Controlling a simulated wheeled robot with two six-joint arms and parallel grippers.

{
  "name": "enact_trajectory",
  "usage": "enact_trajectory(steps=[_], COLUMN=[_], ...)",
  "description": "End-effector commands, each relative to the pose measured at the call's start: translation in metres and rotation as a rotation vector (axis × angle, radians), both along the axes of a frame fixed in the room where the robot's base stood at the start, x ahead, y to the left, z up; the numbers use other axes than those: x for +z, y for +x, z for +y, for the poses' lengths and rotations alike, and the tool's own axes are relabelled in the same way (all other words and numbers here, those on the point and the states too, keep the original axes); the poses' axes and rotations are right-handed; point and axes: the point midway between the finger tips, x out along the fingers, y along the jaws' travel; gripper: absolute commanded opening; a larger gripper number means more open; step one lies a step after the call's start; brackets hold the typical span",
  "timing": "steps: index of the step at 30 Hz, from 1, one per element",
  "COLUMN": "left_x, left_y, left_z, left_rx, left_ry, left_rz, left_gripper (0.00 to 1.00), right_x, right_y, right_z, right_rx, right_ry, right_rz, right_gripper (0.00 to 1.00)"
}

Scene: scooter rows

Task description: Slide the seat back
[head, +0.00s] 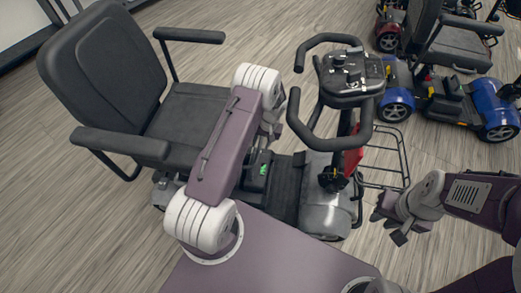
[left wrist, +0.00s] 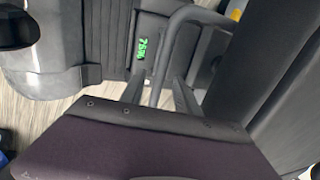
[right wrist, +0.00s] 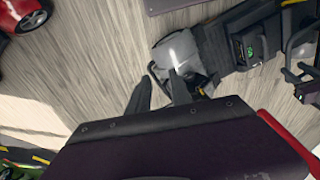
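The scooter's dark seat (head: 187,118) is at the left in the head view, with a tall backrest (head: 105,65) and two armrests. My left arm crosses in front of it and hides part of the seat's edge and base. My left gripper is mostly hidden there. In the left wrist view, my left gripper (left wrist: 160,95) has its fingers apart, with a grey bent bar (left wrist: 166,48) appearing between them; I cannot tell if they touch it. A dark seat part (left wrist: 275,75) fills the right side. My right gripper (head: 390,220) is open and empty, low beside the scooter's front; its fingers also show apart in the right wrist view (right wrist: 160,95).
The tiller (head: 350,75) with looped handlebars rises right of my left arm. A wire basket (head: 385,160) is in front of it. A blue scooter (head: 450,105) stands at the upper right. Wooden floor (head: 250,30) is open behind the scooter.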

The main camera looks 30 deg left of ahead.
Motion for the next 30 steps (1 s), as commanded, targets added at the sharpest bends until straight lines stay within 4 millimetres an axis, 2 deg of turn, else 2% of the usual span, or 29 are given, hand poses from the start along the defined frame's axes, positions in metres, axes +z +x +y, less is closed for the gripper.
enact_trajectory(steps=[1,2,10,14,15,30], left_x=[-0.0157,-0.0181,-0.0173,-0.0172,-0.0172,-0.0172], left_y=[-0.0005,-0.0006,-0.0007,-0.0008,-0.0008,-0.0007], left_z=[0.0020,0.0026,0.0037,0.0036,0.0036,0.0035], left_rx=[0.001,0.001,0.001,0.000,0.000,0.000], left_ry=[0.000,0.000,0.000,0.000,0.000,0.000], left_rz=[0.000,0.000,-0.001,-0.001,-0.001,-0.001], left_gripper=[0.38,0.38,0.38,0.02,0.00,0.00], right_x=[-0.0139,-0.0156,-0.0136,-0.0136,-0.0136,-0.0137], right_y=[-0.0001,0.0000,0.0000,0.0000,0.0000,0.0000], right_z=[0.0000,0.0000,0.0000,0.0001,0.0001,0.0000], right_rx=[0.000,0.000,0.000,0.000,0.000,0.000], right_ry=[0.000,0.000,0.000,0.000,0.000,0.000], right_rz=[0.000,0.000,0.000,0.000,0.000,0.000], right_gripper=[0.25,0.25,0.25,0.25,0.25,0.25])
